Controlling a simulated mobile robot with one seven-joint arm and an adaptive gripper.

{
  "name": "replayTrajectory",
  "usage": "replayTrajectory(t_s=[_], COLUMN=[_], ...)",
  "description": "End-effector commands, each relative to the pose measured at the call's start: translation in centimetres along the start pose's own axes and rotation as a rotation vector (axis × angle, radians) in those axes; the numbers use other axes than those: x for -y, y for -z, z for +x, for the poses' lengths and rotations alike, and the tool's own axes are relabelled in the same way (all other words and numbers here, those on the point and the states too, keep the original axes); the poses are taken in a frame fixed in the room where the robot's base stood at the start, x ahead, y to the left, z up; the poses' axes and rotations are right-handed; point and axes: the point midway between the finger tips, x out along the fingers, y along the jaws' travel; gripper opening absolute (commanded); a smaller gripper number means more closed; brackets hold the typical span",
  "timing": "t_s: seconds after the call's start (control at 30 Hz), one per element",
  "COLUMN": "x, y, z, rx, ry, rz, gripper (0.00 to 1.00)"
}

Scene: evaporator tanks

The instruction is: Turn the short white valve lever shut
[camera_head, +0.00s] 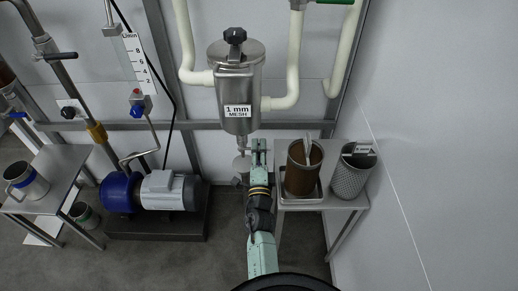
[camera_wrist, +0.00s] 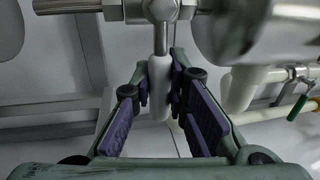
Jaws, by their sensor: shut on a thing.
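The short white valve lever (camera_wrist: 159,108) shows in the wrist view, hanging from a metal stem below a steel valve body (camera_wrist: 160,10). My gripper (camera_wrist: 160,82) has its purple-padded fingertips closed on either side of the white lever, near the lever's upper part. In the head view my gripper (camera_head: 258,148) is just below the steel strainer housing (camera_head: 237,85) labelled 1 mm mesh, by its bottom outlet. The lever is hidden behind my gripper and arm there.
Right of my arm a small table (camera_head: 345,200) holds a tray with a brown container (camera_head: 303,180) and a perforated steel basket (camera_head: 350,178). A blue and grey pump (camera_head: 165,190) stands to the left. White pipes (camera_head: 295,60) flank the housing.

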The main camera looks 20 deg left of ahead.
Motion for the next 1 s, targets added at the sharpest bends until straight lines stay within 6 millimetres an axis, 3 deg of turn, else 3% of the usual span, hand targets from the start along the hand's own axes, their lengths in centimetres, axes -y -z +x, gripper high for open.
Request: replayTrajectory(t_s=[0.17, 0.2, 0.5, 1.0], x=[0.35, 0.35, 0.19, -0.01], y=[0.03, 0.03, 0.0, -0.03], z=[0.18, 0.18, 0.09, 0.02], rx=[-0.001, -0.001, 0.0, -0.002], ry=[0.006, 0.006, 0.003, 0.0], rz=[-0.003, -0.003, -0.001, 0.013], gripper=[0.0, 0.15, 0.35, 0.35])
